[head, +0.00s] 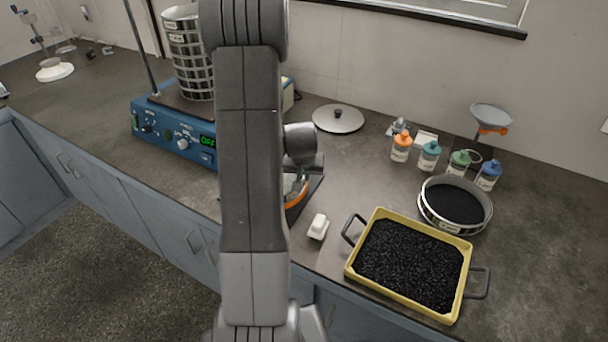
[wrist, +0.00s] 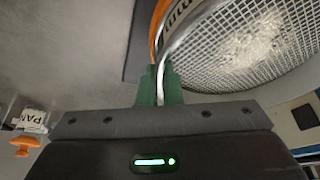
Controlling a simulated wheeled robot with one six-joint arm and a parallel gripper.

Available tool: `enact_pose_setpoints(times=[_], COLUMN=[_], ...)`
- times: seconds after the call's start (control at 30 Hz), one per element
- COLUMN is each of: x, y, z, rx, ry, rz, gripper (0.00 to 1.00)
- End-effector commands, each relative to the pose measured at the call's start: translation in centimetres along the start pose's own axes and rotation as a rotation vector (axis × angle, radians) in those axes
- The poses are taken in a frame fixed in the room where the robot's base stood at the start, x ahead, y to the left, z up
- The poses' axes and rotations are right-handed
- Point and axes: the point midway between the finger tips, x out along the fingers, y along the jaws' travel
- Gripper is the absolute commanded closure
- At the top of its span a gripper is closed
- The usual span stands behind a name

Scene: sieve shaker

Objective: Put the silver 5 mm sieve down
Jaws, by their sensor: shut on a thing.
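The silver sieve (wrist: 245,45), with a metal mesh, a shiny rim and an orange band, fills the upper right of the wrist view. Pale material lies on its mesh. My gripper (wrist: 159,88) is shut on the sieve's rim with its green fingers. In the head view, a small part of the sieve (head: 297,191) shows its orange band beside my arm, which hides the rest. It is over or on a dark flat plate (head: 316,184); I cannot tell whether they touch. No size marking is readable on it.
The blue shaker (head: 170,135) reads OFF and bears a sieve stack (head: 188,60). A grey lid (head: 338,118), several bottles (head: 429,155), a dark-filled sieve (head: 455,204) and a yellow tray (head: 381,284) stand to the right. A small white object (head: 318,226) lies near the counter's front edge.

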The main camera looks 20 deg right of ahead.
Motion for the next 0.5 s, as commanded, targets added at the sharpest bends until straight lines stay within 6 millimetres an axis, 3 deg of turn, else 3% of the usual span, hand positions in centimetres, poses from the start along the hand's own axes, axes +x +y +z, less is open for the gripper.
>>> enact_pose_setpoints(times=[0.13,0.2,0.27,0.5], x=[0.43,0.25,0.25,0.23], y=[-0.01,0.0,0.0,-0.01], z=[0.14,0.09,0.09,0.09], rx=[0.0,0.0,0.0,0.0], ry=[0.001,0.0,0.0,0.0], rz=[0.0,0.0,0.0,0.0], gripper=[1.0,0.81,0.73,0.73])
